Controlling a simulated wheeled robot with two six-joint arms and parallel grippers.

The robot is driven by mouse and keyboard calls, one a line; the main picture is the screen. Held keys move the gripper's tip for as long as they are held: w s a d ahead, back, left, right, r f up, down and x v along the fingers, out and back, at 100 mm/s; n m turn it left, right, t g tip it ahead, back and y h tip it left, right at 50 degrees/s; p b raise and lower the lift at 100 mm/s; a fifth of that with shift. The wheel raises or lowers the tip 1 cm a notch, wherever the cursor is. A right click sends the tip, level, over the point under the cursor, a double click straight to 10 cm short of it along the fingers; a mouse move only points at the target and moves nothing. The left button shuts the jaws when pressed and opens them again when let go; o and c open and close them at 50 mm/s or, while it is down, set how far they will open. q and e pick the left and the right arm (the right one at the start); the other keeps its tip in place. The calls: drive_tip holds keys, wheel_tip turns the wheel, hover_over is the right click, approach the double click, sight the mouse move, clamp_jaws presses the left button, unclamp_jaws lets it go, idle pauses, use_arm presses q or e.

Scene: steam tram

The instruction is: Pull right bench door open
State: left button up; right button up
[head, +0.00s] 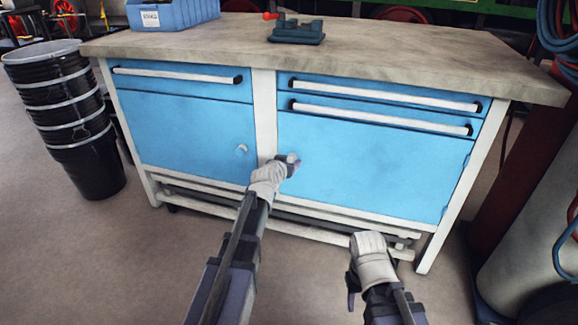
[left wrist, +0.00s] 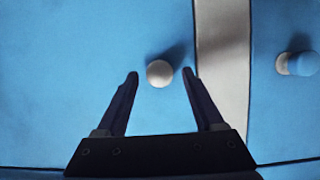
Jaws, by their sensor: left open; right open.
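The right bench door (head: 365,165) is a blue panel under two drawers on the right of the workbench, and it looks closed. Its round pale knob (left wrist: 160,73) shows in the left wrist view between the fingertips, with a gap on each side. My left gripper (head: 291,163) is open at this knob, partly hiding it in the head view. The left wrist view shows the open fingers (left wrist: 160,74) in front of the blue door. My right gripper (head: 353,290) is open, low in front of the bench and away from the door.
The left bench door (head: 190,130) has its own knob (head: 242,148), beyond a pale post (head: 265,115). A vise (head: 296,30) and blue bin (head: 172,14) are on the benchtop. Stacked black buckets (head: 85,170) stand left; a grey cylinder (head: 530,230) stands right. Floor in front is clear.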

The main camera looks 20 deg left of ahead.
use_arm(q)
drive_tip(key=shift+w+f, duration=0.15)
drive_tip(key=shift+w, duration=0.2)
clamp_jaws()
idle(0.3)
idle(0.9)
